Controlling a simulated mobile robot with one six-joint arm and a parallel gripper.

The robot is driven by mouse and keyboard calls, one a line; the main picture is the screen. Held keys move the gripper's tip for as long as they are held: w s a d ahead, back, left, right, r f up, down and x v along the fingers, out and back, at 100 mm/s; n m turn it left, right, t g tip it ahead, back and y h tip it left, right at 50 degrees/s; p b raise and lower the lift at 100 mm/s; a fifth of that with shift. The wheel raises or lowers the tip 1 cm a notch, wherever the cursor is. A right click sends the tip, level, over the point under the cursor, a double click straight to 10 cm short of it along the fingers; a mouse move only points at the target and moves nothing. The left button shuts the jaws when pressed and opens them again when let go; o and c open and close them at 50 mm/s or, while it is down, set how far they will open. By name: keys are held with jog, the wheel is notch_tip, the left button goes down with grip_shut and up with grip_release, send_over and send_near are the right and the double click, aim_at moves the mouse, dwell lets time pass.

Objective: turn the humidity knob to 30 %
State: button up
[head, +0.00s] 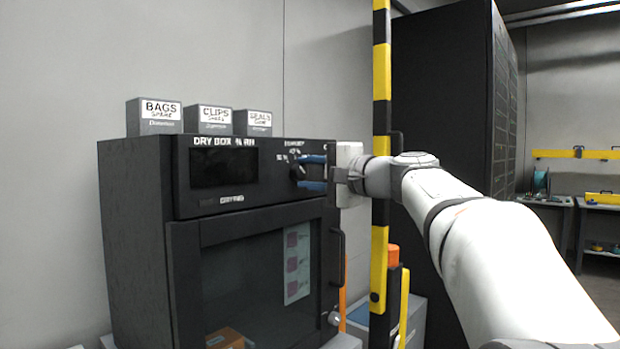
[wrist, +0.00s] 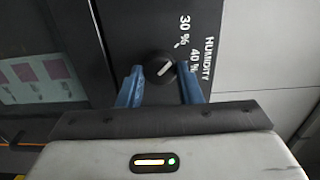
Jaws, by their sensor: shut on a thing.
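The humidity knob (wrist: 159,69) is a small dark round knob with a white line on its face, on the dry box's black front panel. In the wrist view the line slants toward the upper right, roughly between the 30 % label (wrist: 184,30) and the 40 % label (wrist: 201,64). The exact setting cannot be told. My gripper (wrist: 160,75) has a blue finger on either side of the knob and is shut on it. In the head view the knob (head: 297,173) shows at the panel's right, with my gripper (head: 304,172) reaching it from the right.
The dry box (head: 135,230) has a dark display (head: 223,167) left of the knob and a glass door with a handle (head: 338,255) below. Several small grey boxes (head: 213,121) stand on top. A yellow-black post (head: 380,90) rises close beside my arm.

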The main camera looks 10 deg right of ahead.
jog(key=o, duration=1)
jog(key=v, duration=0.7)
jog(key=shift+s+d, duration=0.2)
jog(key=shift+s, duration=0.15)
